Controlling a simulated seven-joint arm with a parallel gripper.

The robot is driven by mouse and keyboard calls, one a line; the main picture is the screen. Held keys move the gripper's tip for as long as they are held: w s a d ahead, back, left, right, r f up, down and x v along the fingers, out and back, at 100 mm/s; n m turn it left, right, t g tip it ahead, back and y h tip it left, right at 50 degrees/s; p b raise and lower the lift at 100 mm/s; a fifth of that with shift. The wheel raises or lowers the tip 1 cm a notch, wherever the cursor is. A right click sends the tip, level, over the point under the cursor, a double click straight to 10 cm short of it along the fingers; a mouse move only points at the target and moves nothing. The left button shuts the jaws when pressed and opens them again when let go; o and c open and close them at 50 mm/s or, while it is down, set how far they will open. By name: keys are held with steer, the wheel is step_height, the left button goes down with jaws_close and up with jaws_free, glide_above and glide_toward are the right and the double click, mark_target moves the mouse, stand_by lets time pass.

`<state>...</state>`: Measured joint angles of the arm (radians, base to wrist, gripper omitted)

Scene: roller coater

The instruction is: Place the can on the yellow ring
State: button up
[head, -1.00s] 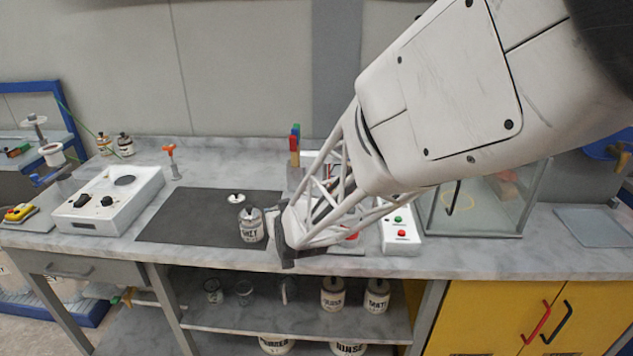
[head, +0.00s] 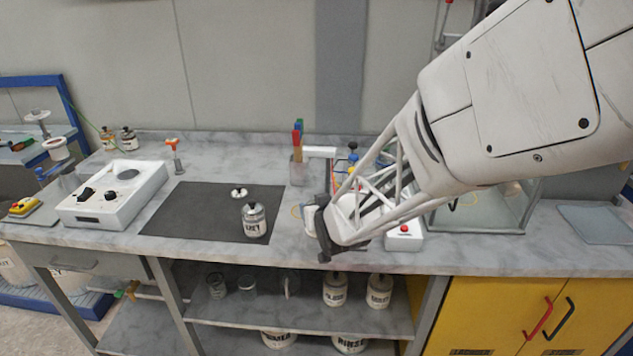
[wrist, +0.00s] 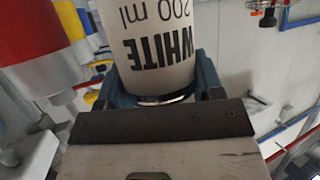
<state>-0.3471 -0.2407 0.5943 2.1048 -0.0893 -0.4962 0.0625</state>
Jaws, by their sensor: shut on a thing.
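My gripper (head: 318,228) is shut on a white can (wrist: 160,45) marked "WHITE 200 ml". The can fills the upper middle of the wrist view, between the blue-grey fingers; its far end is cut off. In the head view, a small pale part of the can (head: 309,216) shows left of my gripper, over the bench right of the dark mat. A thin yellow ring (head: 295,211) shows in part on the bench just left of the can. The rest of it is hidden, and I cannot tell whether the can touches the bench.
A metal-topped jar (head: 254,221) and a small lid (head: 238,192) stand on the dark mat (head: 185,215). A holder with coloured handles (head: 298,170) is behind my gripper. A white box with a red button (head: 404,231) and a glass case (head: 480,218) are right.

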steer(key=shift+w, duration=0.1)
steer(key=w+a, duration=0.2)
steer(key=w, duration=0.5)
steer(key=w+a+f, duration=0.1)
steer(key=w+a, duration=0.2)
steer(key=w, duration=0.4)
steer(key=shift+w+a+f, duration=0.25)
steer(key=shift+w, duration=0.15)
steer(key=shift+f, duration=0.1)
steer(key=shift+f, duration=1.65)
steer(key=shift+f, duration=0.3)
